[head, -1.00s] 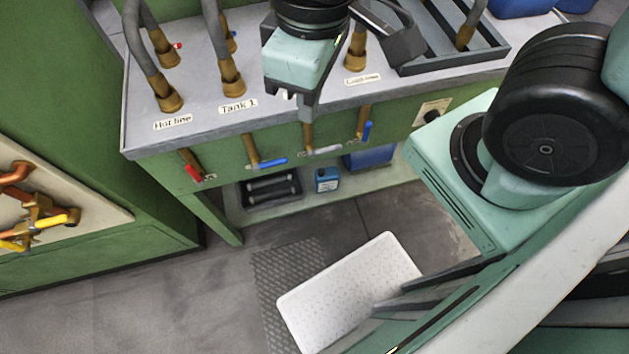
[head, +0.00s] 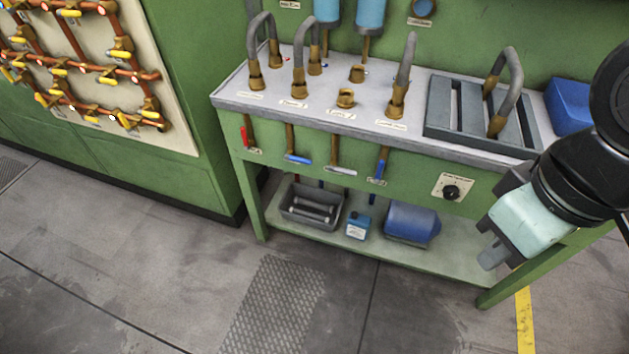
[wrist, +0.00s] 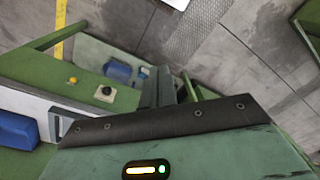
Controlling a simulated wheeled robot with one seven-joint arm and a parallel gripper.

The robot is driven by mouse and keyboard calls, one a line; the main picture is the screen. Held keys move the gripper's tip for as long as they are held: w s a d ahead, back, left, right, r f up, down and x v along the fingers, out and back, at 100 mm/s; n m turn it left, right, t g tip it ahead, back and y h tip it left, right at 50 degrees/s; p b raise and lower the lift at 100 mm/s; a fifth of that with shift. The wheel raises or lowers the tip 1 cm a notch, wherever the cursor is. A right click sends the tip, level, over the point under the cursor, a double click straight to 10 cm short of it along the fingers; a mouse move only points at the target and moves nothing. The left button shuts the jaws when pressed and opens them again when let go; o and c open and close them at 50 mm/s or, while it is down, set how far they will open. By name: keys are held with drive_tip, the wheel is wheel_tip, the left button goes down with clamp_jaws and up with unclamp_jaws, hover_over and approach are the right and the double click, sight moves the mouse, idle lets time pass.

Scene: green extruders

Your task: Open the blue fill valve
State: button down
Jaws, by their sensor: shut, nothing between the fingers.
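Several small valves with coloured levers line the front of the green bench. One blue lever (head: 298,159) is turned sideways on the second brass pipe. Another blue lever (head: 379,166) hangs nearly upright on the fourth pipe. The labels are too small now to tell which is the fill valve. My gripper (head: 490,258) is at the right in the head view, in front of the bench's right end, shut and empty, well to the right of both levers. Its dark fingers (wrist: 158,88) also show in the wrist view, where neither blue lever can be made out.
A red lever (head: 244,137) and a pale lever (head: 341,171) are on the same front. A control dial (head: 452,191) is nearer my gripper. The floor in front is clear.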

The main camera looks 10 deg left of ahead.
drive_tip(key=shift+f, duration=0.1)
drive_tip(key=w+a+f+n+t+y+b, duration=0.4)
drive_tip(key=w+a+f+b, duration=0.4)
drive_tip(key=f+b, duration=0.55)
drive_tip(key=w+a+f+n+t+y+b, duration=0.2)
drive_tip(key=w+a+f+n+t+b, duration=0.4)
drive_tip(key=w+f+b, duration=0.8)
drive_tip(key=w+a+f+n+t+y+b, duration=0.3)
drive_tip(key=w+a+f+n+b, duration=0.4)
drive_tip(key=b, duration=1.1)
drive_tip(key=s+a+f+n+t+y+b, duration=0.2)
drive_tip(key=a+f+n+y+b, duration=0.4)
drive_tip(key=f+b, duration=0.4)
drive_tip(key=n+b, duration=0.1)
drive_tip(key=b, duration=0.3)
drive_tip(key=shift+t+y, duration=0.3)
drive_tip(key=shift+f, duration=0.1)
